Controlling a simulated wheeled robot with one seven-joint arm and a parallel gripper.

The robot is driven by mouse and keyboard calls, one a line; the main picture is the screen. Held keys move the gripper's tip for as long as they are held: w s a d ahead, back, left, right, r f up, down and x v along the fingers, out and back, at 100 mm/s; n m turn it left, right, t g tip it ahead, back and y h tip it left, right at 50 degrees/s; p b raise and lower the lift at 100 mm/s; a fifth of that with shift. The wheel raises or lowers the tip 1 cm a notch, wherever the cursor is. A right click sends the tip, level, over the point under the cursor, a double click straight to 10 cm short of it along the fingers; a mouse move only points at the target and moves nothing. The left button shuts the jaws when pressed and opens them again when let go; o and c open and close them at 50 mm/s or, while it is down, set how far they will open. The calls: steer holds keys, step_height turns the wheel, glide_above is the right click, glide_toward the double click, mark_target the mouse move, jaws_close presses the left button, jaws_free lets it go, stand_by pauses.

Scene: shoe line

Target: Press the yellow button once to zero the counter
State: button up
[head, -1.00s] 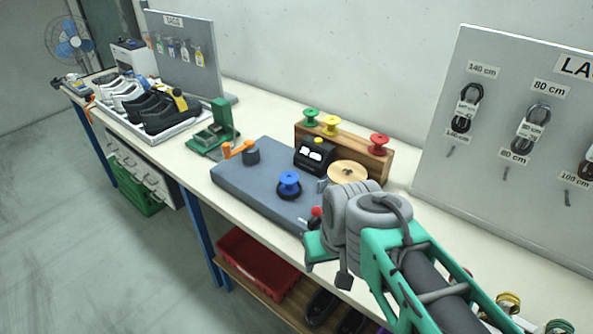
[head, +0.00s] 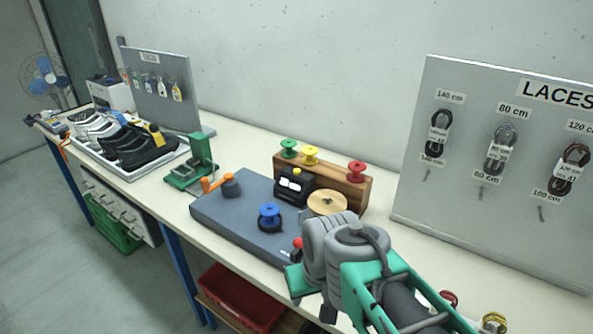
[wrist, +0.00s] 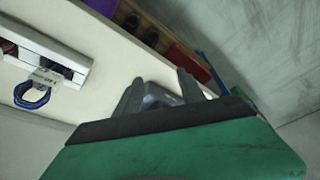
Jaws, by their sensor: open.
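The button is not visible in the wrist view.
The wooden rack (head: 345,188) carries green, yellow and red spools. A lace board (head: 470,200) stands at the right.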

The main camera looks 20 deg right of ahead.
jaws_close()
stand_by(1.4)
